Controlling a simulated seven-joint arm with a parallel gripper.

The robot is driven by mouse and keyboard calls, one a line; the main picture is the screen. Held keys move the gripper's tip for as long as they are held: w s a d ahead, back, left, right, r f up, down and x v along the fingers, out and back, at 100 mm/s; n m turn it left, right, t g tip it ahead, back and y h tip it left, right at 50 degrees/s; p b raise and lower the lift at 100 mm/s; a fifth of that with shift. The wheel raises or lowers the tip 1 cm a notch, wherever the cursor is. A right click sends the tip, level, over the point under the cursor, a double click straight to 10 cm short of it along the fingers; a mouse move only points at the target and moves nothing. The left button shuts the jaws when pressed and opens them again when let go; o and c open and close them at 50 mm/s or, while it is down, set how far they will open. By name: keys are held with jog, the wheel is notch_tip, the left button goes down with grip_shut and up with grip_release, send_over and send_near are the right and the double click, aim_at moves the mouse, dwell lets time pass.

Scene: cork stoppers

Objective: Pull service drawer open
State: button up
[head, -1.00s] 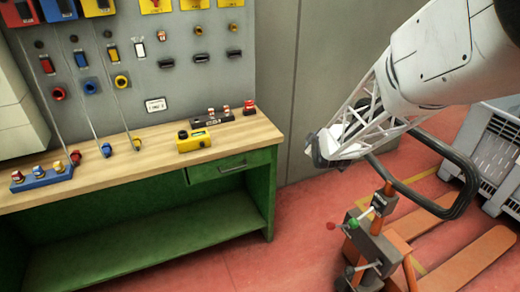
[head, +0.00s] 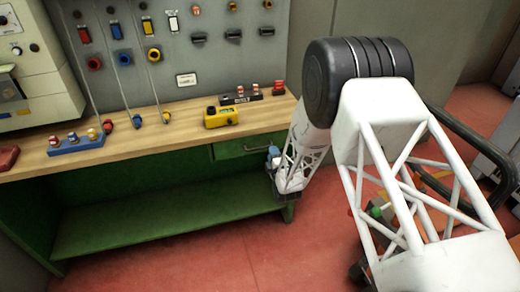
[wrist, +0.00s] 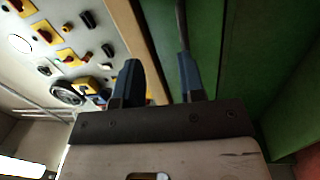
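The green service drawer (head: 228,151) sits under the right end of the wooden worktop, and its front looks flush with the bench. Its dark bar handle (head: 259,149) runs along the front, its right end hidden by my gripper. My gripper (head: 273,156) is at the right end of the drawer, close to the handle. In the wrist view my gripper (wrist: 158,75) has its two blue-grey fingers spread apart with nothing clearly between them. A thin dark bar (wrist: 181,22), likely the handle, meets the right finger's tip there; I cannot tell whether they touch.
The worktop (head: 180,138) holds a yellow box (head: 221,117), a dark button strip (head: 241,98) and a blue block with knobs (head: 76,145). A control panel (head: 210,60) stands behind. Red floor (head: 215,250) is clear before the bench.

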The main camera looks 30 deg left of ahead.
aim_at(260, 148)
jog(key=shift+n+y, duration=0.7)
jog(key=s+a+f, duration=0.2)
jog(key=f, duration=0.1)
jog(key=shift+s+a+f, duration=0.15)
jog(key=shift+a+f, duration=0.05)
jog(key=shift+f, duration=0.1)
jog(key=shift+x, duration=3.9)
grip_shut()
